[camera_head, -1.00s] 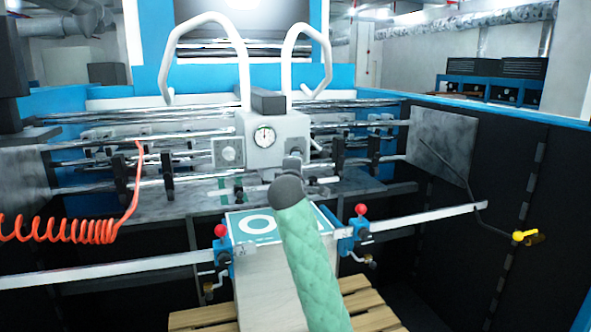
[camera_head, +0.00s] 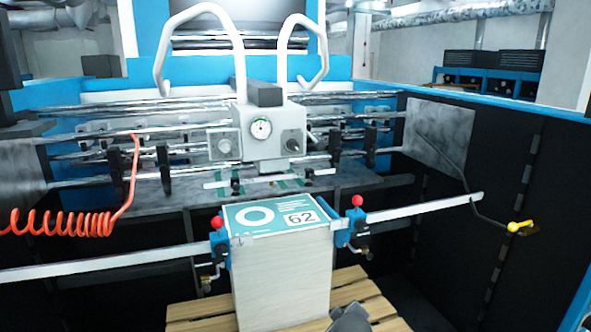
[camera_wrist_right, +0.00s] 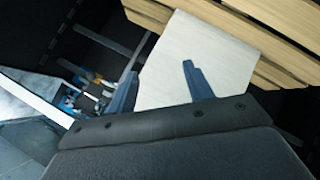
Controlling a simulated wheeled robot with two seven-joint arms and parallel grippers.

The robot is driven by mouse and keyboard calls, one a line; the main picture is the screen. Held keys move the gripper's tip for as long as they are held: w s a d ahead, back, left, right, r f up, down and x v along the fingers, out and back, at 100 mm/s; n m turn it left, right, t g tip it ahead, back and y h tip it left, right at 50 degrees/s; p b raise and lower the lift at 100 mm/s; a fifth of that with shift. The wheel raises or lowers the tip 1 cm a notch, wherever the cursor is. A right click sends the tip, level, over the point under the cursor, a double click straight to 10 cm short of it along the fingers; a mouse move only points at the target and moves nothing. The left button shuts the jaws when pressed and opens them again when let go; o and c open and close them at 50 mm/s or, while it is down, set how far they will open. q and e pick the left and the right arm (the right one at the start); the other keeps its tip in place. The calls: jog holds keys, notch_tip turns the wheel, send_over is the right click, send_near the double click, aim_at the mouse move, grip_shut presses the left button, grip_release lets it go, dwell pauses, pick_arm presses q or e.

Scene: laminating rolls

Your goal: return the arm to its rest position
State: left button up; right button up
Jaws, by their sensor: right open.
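My right gripper (camera_wrist_right: 160,70) is open in the right wrist view, with its two dark blue fingers apart and nothing between them. The pale side of the sheet stack (camera_wrist_right: 195,60) lies beyond the fingers; I cannot tell the distance. In the head view, only a dark grey piece of my arm (camera_head: 350,318) shows at the bottom edge, in front of the pallet. The stack (camera_head: 282,275) stands upright with a teal top bearing a white ring and "62". My left gripper is not in view.
A wooden pallet (camera_head: 200,312) lies under the stack. Blue clamps with red knobs (camera_head: 219,240) and (camera_head: 357,220) flank it on metal bars. A grey gauge unit (camera_head: 266,130) is above and behind. An orange coiled hose (camera_head: 70,222) hangs left; a yellow valve handle (camera_head: 520,227) is right.

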jog(key=s+d+f+m+g, duration=0.25)
jog(key=s+f, duration=0.25)
jog(key=s, duration=0.7)
jog(key=s+d+f+m+g+y, duration=0.1)
jog(key=s+d+f+m+g, duration=0.3)
jog(key=s, duration=0.9)
jog(key=s+d+f+g, duration=0.15)
jog(key=s+f, duration=0.45)
jog(key=s, duration=0.6)
jog(key=s+a+f+x, duration=0.1)
jog(key=s+x, duration=0.2)
jog(key=x, duration=1.9)
jog(key=s+f, duration=0.3)
jog(key=f, duration=0.8)
jog(key=s+f, duration=0.4)
jog(key=f, duration=0.8)
jog(key=shift+s+a+f+g, duration=0.3)
jog(key=shift+g, duration=0.1)
jog(key=shift+y, duration=0.3)
